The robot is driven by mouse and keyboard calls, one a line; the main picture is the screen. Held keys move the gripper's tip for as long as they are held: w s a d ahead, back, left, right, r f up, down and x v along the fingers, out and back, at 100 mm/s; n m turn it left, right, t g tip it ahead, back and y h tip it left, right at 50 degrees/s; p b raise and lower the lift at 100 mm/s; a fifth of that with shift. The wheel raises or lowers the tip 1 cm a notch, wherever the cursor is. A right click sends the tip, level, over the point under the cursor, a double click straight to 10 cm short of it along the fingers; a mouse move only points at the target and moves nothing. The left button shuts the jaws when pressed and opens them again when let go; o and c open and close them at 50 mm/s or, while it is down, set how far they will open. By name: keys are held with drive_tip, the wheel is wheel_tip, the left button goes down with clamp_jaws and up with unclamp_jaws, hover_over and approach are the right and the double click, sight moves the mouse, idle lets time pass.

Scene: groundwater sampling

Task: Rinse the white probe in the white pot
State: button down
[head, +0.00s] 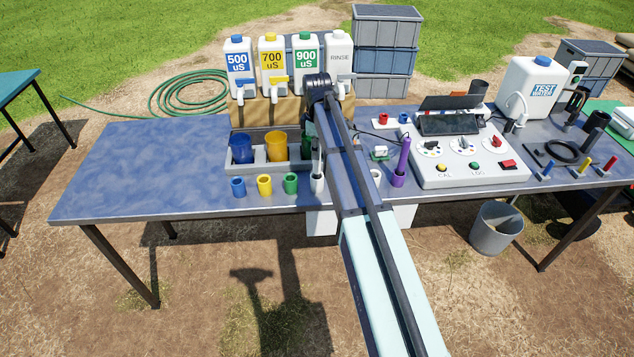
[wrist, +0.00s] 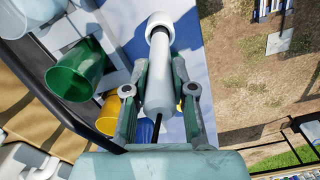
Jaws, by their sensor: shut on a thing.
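The white probe (wrist: 157,85) is between the two fingers of my gripper (wrist: 160,100), which is shut on it, in the wrist view. A dark cable leaves its near end. Its far end meets the dark mouth of a small white holder (wrist: 160,20); I cannot tell how deep it sits. In the head view the white holder (head: 317,183) stands at the table's front edge, with the probe (head: 316,158) upright above it. A white pot (wrist: 36,12) shows partly at the wrist view's upper left, beside the green pot (wrist: 76,72). My arm hides this pot in the head view.
A tray (head: 260,166) holds blue (head: 241,148) and yellow (head: 276,146) pots. Blue, yellow and green holders stand in front. Labelled jugs, including RINSE (head: 339,55), stand behind. A purple probe (head: 404,158) and a control box (head: 460,172) are to the right. The table's left half is clear.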

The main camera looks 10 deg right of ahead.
drive_tip(key=shift+r+p, duration=2.1)
drive_tip(key=shift+r, duration=1.9)
drive_tip(key=shift+m, duration=0.3)
